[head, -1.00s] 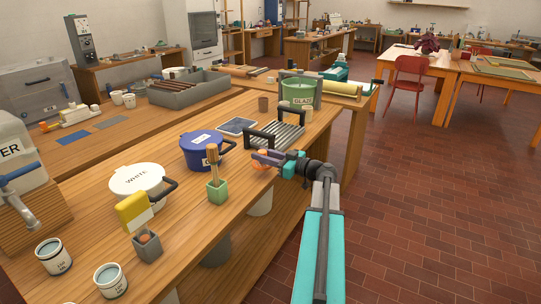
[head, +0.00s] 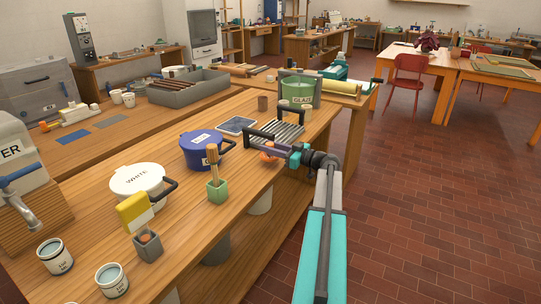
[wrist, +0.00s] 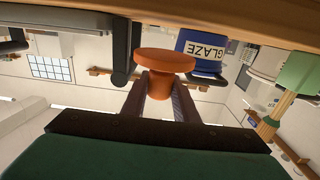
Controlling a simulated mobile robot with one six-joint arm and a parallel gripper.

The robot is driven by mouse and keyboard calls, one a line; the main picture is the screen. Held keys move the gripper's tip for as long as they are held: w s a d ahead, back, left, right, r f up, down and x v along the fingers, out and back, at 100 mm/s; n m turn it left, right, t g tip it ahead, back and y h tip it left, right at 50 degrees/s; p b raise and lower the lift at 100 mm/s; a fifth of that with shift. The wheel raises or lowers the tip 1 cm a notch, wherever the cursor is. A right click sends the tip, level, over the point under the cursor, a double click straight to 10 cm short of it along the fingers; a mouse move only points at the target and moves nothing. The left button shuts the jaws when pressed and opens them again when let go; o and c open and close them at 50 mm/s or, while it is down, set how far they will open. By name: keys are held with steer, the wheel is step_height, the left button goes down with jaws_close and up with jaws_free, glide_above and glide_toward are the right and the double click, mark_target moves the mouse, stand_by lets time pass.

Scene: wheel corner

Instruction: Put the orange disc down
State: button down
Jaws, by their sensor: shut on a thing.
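The orange disc (wrist: 164,61) has a wide flat round face and a narrower stem in the wrist view. My gripper (wrist: 160,84) is shut on its stem, with one dark finger on each side. In the head view the orange disc (head: 268,152) is small and partly hidden by my gripper (head: 272,149). Both appear near the right edge of the wooden bench (head: 262,176), beside a ribbed grey rack (head: 284,130) with dark handles. I cannot tell whether the disc touches the bench or the rack.
A blue lidded pot (head: 200,154), a green holder (head: 217,190) with a wooden-handled tool, and a white lidded pot (head: 137,187) stand left of my gripper. A tablet-like panel (head: 236,125) and a green glaze bucket (head: 301,91) are farther back. Bare bench lies in front.

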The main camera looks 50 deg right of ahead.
steer(key=shift+f, duration=1.7)
steer(key=shift+f, duration=0.2)
steer(key=c, duration=1.4)
jaws_free()
steer(key=shift+r+p, duration=0.2)
steer(key=shift+p, duration=0.1)
steer(key=b+v, duration=0.1)
steer(key=v, duration=1.1)
steer(key=shift+b, duration=0.35)
steer(key=shift+f, duration=0.1)
